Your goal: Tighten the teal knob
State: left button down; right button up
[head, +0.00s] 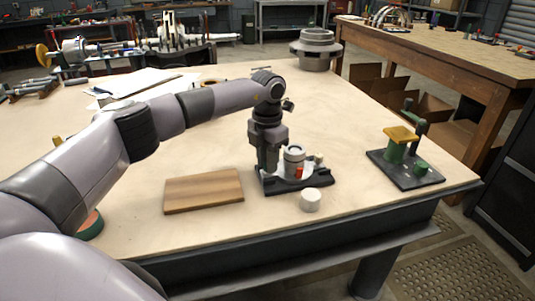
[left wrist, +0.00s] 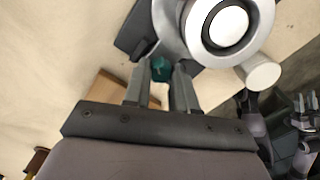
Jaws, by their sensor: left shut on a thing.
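The split casing (head: 294,158) is a grey round body with a pale top, standing on a dark base plate (head: 312,184) near the front of the table. In the left wrist view the casing (left wrist: 204,50) shows from above. The teal knob (left wrist: 160,69) sits at its side, between the fingertips of my left gripper (left wrist: 160,76). My left gripper (head: 268,168) points down at the left side of the casing and is shut on the knob. The knob is hidden behind the fingers in the head view.
A wooden board (head: 203,190) lies left of the casing, and a small white cylinder (head: 310,200) stands in front of it. A green fixture with a yellow top (head: 400,135) stands to the right. A grey flanged part (head: 316,52) is at the back. The table's middle is clear.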

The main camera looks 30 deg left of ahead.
pick_arm(q)
jog(key=m+p, duration=0.1)
jog(key=m, duration=0.5)
jog(key=shift+w+r+m, duration=0.1)
jog(key=shift+m, duration=0.2)
jog(key=m, duration=0.3)
jog(key=shift+m+p, duration=0.3)
jog(key=shift+p, duration=0.05)
jog(key=m, duration=0.3)
jog(key=shift+m, duration=0.3)
jog(key=m, duration=0.3)
jog(key=shift+m, duration=0.3)
jog(key=m, duration=0.3)
jog(key=shift+m, duration=0.3)
jog(key=m, duration=0.6)
jog(key=shift+w+b, duration=0.1)
jog(key=shift+b, duration=0.3)
jog(key=shift+m, duration=0.3)
jog(key=c, duration=1.2)
grip_release()
